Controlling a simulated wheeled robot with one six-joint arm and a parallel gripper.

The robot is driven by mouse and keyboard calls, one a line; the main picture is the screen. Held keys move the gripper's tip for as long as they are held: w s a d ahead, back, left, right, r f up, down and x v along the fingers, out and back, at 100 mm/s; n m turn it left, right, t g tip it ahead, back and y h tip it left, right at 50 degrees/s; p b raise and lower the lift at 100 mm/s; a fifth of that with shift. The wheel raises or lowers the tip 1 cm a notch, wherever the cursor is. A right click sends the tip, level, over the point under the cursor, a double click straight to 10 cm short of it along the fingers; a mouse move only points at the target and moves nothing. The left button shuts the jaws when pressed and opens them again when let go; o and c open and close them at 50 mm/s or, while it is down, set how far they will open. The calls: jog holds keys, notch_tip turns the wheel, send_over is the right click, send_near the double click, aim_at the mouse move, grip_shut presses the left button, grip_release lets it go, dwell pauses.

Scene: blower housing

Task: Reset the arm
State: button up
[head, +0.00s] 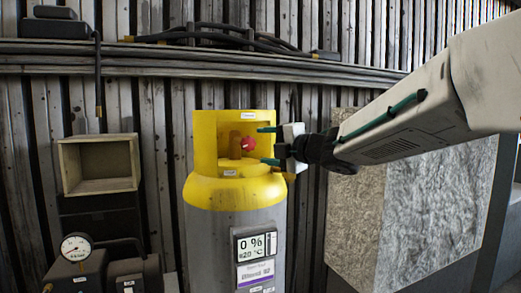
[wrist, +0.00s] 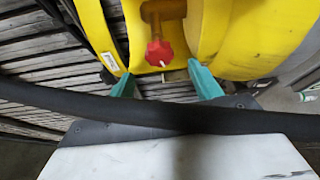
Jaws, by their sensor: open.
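My gripper (head: 268,145) is at the opening of the yellow collar on top of a gas cylinder (head: 208,230). Its two green fingertips are apart, pointing left toward the red valve knob (head: 247,144) inside the collar. In the wrist view the green fingertips (wrist: 167,85) stand on either side below the red knob (wrist: 159,53), with nothing between them. The knob sits on a brownish valve stem. A black cable or hose crosses in front of the gripper in the wrist view. The cylinder's display reads 0 % and 20 °C.
A pale open box (head: 98,192) stands at the left above dark equipment with a pressure gauge (head: 75,247). A large rough grey block (head: 400,215) stands right of the cylinder, below my arm. Pipes and cables (head: 215,38) run along the corrugated wall behind.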

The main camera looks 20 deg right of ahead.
jog(key=s+d+f+m+g+h, duration=0.25)
jog(key=s+f+m+h, duration=0.2)
jog(key=m, duration=0.35)
jog(key=s+d+f+m+g+h, duration=0.2)
jog(key=s+d+f+m+h, duration=0.2)
jog(key=s+m+h, duration=0.3)
jog(key=s+a+f+m+g+y, duration=0.1)
jog(key=s+a+f+m+g, duration=0.1)
jog(key=s, duration=0.6)
jog(key=s+a+f+m+g+y, duration=0.2)
jog(key=s+a+f+m+g, duration=0.1)
jog(key=s+f, duration=0.4)
jog(key=s+a+f+m+g+y, duration=0.2)
jog(key=s+f+g, duration=0.3)
jog(key=s, duration=0.3)
jog(key=shift+s+a+f+m, duration=0.2)
jog(key=shift+s+a+m, duration=0.2)
jog(key=shift+a+m, duration=0.4)
jog(key=shift+d, duration=0.15)
